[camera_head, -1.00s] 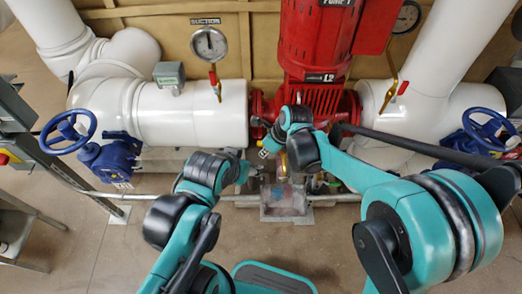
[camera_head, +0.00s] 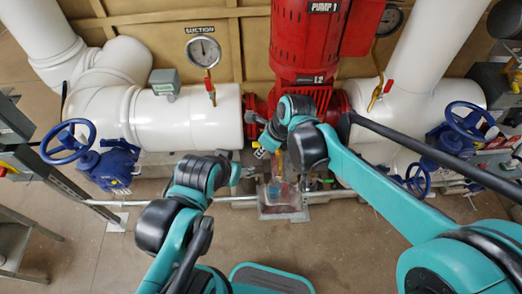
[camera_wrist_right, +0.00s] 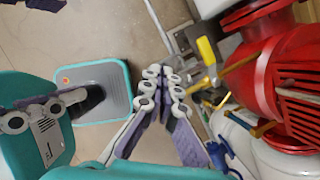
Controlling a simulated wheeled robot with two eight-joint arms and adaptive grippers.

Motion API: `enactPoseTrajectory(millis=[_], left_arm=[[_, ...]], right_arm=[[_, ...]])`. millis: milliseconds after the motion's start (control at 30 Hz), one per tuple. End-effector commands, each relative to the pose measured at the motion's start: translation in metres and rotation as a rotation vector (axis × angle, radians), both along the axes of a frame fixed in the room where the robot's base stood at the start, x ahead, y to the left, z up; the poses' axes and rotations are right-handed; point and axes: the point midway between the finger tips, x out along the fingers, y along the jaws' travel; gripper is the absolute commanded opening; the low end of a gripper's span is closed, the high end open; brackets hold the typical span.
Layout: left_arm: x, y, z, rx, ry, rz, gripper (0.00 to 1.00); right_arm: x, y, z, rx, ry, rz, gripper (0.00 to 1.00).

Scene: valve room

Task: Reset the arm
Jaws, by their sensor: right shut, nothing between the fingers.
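My right arm comes in from the right in the head view, teal and black, and bends down over the pump's base. Its gripper (camera_head: 260,136) is small there, beside the red pump flange. In the right wrist view this gripper (camera_wrist_right: 163,76) is shut, its grey-jointed fingertips together with nothing between them. My left arm comes up from below in the head view, and its gripper (camera_head: 247,173) is at its far end, mostly hidden. Part of the left gripper, with purple pads, shows in the right wrist view (camera_wrist_right: 42,112); its jaw opening is unclear.
A red pump (camera_head: 302,45) stands at the back between white pipes (camera_head: 190,120). Blue handwheels stand at left (camera_head: 68,142) and right (camera_head: 465,121). A yellow-handled valve (camera_wrist_right: 207,50) is close to the right fingertips. Open floor (camera_head: 85,235) lies front left.

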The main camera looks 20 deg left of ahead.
Motion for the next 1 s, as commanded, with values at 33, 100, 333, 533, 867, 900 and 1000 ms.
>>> enactPoseTrajectory(millis=[33, 100, 333, 533, 867, 900, 1000], left_arm=[[0.000, 0.000, 0.000, 0.000, 0.000, 0.000, 0.59], [0.000, 0.000, 0.000, 0.000, 0.000, 0.000, 0.59], [0.000, 0.000, 0.000, 0.000, 0.000, 0.000, 0.59], [0.000, 0.000, -0.007, 0.000, 0.000, 0.000, 0.59], [0.000, 0.000, -0.034, 0.000, 0.000, 0.000, 0.59], [0.000, 0.000, -0.037, 0.000, 0.000, 0.000, 0.59], [0.000, 0.000, -0.045, 0.000, 0.000, 0.000, 0.59]], right_arm=[[0.000, 0.000, 0.000, 0.000, 0.000, 0.000, 0.00], [0.000, 0.000, 0.000, 0.000, 0.000, 0.000, 0.00], [0.000, 0.000, 0.000, 0.000, 0.000, 0.000, 0.00], [0.000, -0.030, 0.005, -0.030, -0.090, 0.114, 0.00], [-0.024, -0.176, 0.011, -0.350, -0.516, 0.787, 0.00], [-0.030, -0.193, 0.009, -0.407, -0.555, 0.880, 0.00], [-0.047, -0.231, 0.002, -0.558, -0.632, 1.112, 0.00]])
